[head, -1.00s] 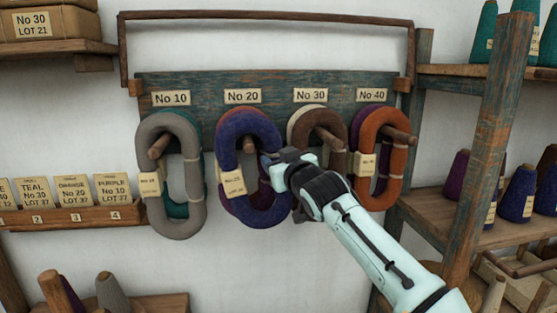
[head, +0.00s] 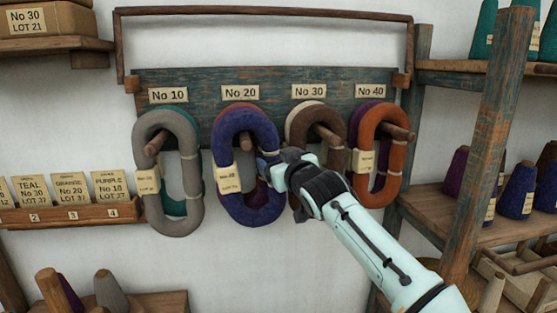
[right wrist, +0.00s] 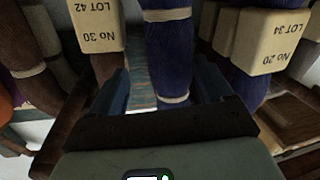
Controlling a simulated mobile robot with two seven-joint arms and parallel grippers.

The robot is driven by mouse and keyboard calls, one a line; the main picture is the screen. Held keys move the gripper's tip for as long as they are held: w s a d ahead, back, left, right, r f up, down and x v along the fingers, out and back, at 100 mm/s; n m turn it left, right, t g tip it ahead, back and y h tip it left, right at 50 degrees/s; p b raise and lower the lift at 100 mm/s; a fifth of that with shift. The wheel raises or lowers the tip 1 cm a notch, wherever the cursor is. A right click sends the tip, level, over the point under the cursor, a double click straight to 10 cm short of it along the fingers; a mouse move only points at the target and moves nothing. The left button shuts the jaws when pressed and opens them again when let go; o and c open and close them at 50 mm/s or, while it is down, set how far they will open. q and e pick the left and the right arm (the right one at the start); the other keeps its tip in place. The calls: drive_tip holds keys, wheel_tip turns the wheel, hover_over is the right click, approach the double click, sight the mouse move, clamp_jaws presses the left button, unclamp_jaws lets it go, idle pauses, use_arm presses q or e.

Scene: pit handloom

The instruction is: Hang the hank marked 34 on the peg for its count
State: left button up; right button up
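My right gripper (head: 268,165) is at the hank's right side. In the right wrist view its two fingers (right wrist: 165,95) stand apart on either side of a blue strand (right wrist: 168,60), with a gap beside it. My left gripper is not in view.
A grey hank (head: 152,205) hangs under No 10, a brown hank (head: 300,130) under No 30 and an orange hank (head: 394,160) under No 40. The brown hank is close to my right gripper. A wooden shelf post (head: 490,150) stands at the right.

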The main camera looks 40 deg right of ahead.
drive_tip(key=shift+a+r, duration=0.15)
drive_tip(key=shift+a, duration=0.1)
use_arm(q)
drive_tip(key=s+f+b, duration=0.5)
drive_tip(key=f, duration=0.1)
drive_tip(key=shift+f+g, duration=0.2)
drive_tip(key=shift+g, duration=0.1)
use_arm(e)
drive_tip(key=v, duration=1.3)
drive_tip(key=shift+s, duration=0.25)
